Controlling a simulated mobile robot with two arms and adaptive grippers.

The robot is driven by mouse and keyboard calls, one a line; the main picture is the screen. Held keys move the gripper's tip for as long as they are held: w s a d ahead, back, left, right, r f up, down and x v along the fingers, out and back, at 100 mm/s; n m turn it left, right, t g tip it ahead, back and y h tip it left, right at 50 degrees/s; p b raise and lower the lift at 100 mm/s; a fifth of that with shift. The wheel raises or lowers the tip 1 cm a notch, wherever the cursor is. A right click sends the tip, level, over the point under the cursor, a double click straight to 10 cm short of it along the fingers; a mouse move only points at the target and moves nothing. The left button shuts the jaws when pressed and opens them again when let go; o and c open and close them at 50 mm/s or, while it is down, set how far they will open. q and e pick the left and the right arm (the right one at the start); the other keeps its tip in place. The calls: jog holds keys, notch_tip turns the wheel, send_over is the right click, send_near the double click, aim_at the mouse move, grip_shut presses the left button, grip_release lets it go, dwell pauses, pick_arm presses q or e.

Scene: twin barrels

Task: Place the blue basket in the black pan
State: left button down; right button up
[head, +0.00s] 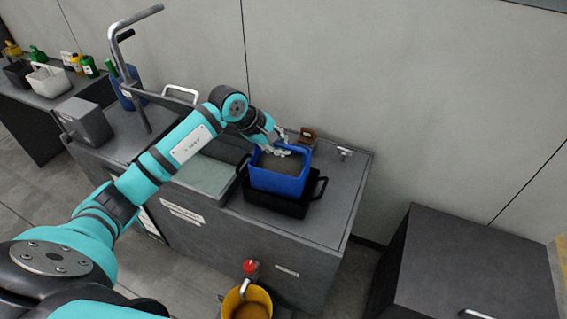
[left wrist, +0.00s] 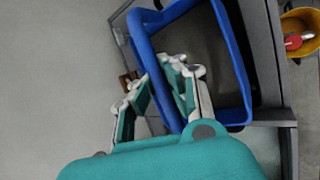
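The blue basket (head: 277,183) is an open-topped box with a dark inside. In the head view it stands upright over the black pan (head: 287,206), whose front wall and side handles show around it. I cannot tell whether it rests on the pan floor. My left gripper (head: 280,147) is at the basket's far rim. In the left wrist view the left gripper (left wrist: 157,85) has its fingers apart, one on each side of the blue basket's rim (left wrist: 141,45). Whether they press on the rim is unclear. My right gripper is out of view.
A grey-green tray (head: 205,173) lies left of the pan on the grey cabinet top. A small brown object (head: 308,134) is behind the basket. A yellow bucket (head: 247,303) stands in front of the cabinet. Another dark cabinet (head: 475,265) is at right, its top clear.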

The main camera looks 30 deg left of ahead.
aim_at(282, 159)
pick_arm(q)
jog(key=shift+w+f, duration=0.1)
jog(key=shift+f, duration=0.6)
notch_tip(282, 159, down, 3)
jog(key=shift+d+f+p, duration=0.1)
jog(key=shift+p, duration=0.4)
jog(key=shift+f, duration=0.2)
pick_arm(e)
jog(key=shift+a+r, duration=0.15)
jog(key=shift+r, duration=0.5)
pick_arm(q)
jog(key=shift+f, duration=0.1)
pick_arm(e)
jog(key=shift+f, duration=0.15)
pick_arm(q)
jog(key=shift+f+b, duration=0.15)
jog(key=shift+b, duration=0.15)
jog(key=c, duration=1.5)
grip_release()
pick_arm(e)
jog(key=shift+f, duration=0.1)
